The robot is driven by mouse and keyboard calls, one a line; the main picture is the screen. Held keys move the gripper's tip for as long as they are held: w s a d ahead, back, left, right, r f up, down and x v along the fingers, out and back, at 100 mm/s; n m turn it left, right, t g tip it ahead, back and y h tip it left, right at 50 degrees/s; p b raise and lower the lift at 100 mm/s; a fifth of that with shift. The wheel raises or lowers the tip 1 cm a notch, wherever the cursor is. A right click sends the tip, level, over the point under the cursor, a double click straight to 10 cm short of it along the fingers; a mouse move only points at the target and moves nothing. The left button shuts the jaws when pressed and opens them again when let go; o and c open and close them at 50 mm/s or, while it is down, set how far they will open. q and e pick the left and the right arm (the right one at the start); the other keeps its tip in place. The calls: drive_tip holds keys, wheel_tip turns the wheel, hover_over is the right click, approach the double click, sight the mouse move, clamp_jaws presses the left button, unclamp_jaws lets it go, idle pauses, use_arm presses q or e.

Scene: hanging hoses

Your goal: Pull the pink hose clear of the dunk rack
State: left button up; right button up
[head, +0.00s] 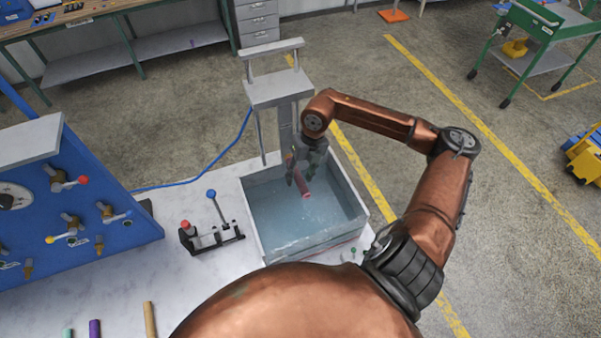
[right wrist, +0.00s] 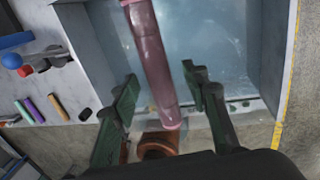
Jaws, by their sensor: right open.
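The dunk rack (head: 280,90) is a grey frame at the back of a water tank (head: 262,222). The pink hose (head: 307,187) hangs over the tank below the rack, and its lower end points toward the front. In the right wrist view the pink hose (right wrist: 150,45) runs down between the two green fingers. My right gripper (head: 300,176) is at the hose and open, and the wrist view shows its fingers (right wrist: 160,74) apart with a gap on each side of the hose. The hose's upper end is hidden behind my gripper in the head view. My left gripper is out of view.
A blue valve panel (head: 90,190) stands at the left. A small black stand with a red and a blue knob (head: 210,236) is beside the tank. Short coloured sticks (head: 149,318) lie at the table's front. A blue cable (head: 205,168) runs behind. Open floor lies right of the tank.

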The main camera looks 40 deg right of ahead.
sight(307, 193)
drive_tip(key=shift+c, duration=0.3)
clamp_jaws()
drive_tip(key=shift+s+a, duration=0.2)
drive_tip(key=shift+s, duration=0.5)
idle(0.8)
drive_tip(key=shift+s+a, duration=0.25)
drive_tip(key=shift+s, duration=0.5)
drive_tip(key=shift+s+a, duration=0.25)
drive_tip(key=shift+s, duration=0.5)
drive_tip(key=shift+s+a, duration=0.25)
drive_tip(key=shift+s, duration=0.5)
drive_tip(key=shift+s+r, duration=0.1)
drive_tip(key=shift+r, duration=0.05)
drive_tip(key=shift+s+a+r+p, duration=0.25)
drive_tip(key=shift+s+r+p, duration=0.1)
drive_tip(key=shift+s+r, duration=0.35)
drive_tip(key=shift+s+a+r+p, duration=0.25)
drive_tip(key=shift+s+r+p, duration=0.1)
drive_tip(key=shift+s+r, duration=0.35)
